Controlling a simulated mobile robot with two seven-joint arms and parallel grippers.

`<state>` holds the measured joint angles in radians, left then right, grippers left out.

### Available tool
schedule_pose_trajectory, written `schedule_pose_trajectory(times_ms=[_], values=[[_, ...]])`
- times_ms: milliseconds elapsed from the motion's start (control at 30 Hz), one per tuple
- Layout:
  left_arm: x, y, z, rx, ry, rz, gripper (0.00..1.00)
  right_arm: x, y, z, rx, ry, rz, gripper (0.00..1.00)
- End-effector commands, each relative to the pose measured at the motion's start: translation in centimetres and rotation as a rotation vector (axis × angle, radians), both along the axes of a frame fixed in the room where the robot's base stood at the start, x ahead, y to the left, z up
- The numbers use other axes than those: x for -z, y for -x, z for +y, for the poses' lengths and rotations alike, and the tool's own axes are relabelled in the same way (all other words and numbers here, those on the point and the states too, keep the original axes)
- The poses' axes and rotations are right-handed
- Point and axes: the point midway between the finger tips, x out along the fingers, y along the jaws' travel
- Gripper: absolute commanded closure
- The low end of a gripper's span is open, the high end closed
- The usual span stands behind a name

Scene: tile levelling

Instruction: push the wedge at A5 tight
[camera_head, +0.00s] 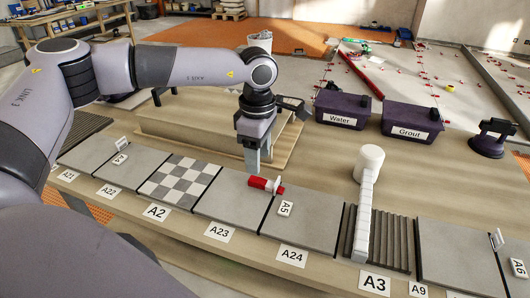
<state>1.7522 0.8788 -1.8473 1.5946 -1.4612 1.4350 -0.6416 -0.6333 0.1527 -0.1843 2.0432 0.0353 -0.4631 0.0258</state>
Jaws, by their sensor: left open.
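The red wedge (261,183) lies on the grey tiles beside the A5 tag (285,209). Its right end meets a small white clip (278,187) at the joint between the A23 and A24 tiles. I cannot tell how deep the wedge sits in the clip. My left gripper (257,166) points down just behind and left of the wedge, its fingers open with nothing seen between them. I cannot tell whether a fingertip touches the wedge. My right gripper is not in view.
Other white clips stand at A4 (122,143) and A6 (497,239). Dark Water (342,105) and Grout (411,121) bins and a dark-handled tool (489,139) are farther back.

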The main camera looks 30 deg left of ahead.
Motion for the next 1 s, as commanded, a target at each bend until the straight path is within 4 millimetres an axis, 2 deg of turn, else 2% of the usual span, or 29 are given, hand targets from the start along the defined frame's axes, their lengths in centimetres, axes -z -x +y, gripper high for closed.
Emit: schedule_pose_trajectory(times_ms=[200, 400, 767, 800, 933, 967, 1000], values=[[3.4, 0.1, -0.1, 0.001, 0.0, 0.003, 0.47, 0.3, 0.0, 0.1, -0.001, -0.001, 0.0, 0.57], [5.6, 0.0, -0.1, 0.0, 0.002, 0.001, 0.47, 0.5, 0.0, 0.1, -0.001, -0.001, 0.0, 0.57], [6.2, 0.0, -0.1, 0.001, 0.003, 0.001, 0.47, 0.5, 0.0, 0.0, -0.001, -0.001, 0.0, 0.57], [6.2, 0.0, -0.1, 0.001, 0.003, 0.001, 0.53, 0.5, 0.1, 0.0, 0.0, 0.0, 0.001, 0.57], [6.2, 0.0, -0.2, 0.001, 0.004, 0.001, 0.96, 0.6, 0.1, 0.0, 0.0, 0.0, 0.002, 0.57], [6.2, 0.0, -0.2, 0.001, 0.004, 0.001, 1.0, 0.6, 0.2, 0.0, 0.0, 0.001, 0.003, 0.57], [6.2, 0.0, -0.2, 0.001, 0.004, 0.001, 1.0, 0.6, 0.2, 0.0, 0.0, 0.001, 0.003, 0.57]])
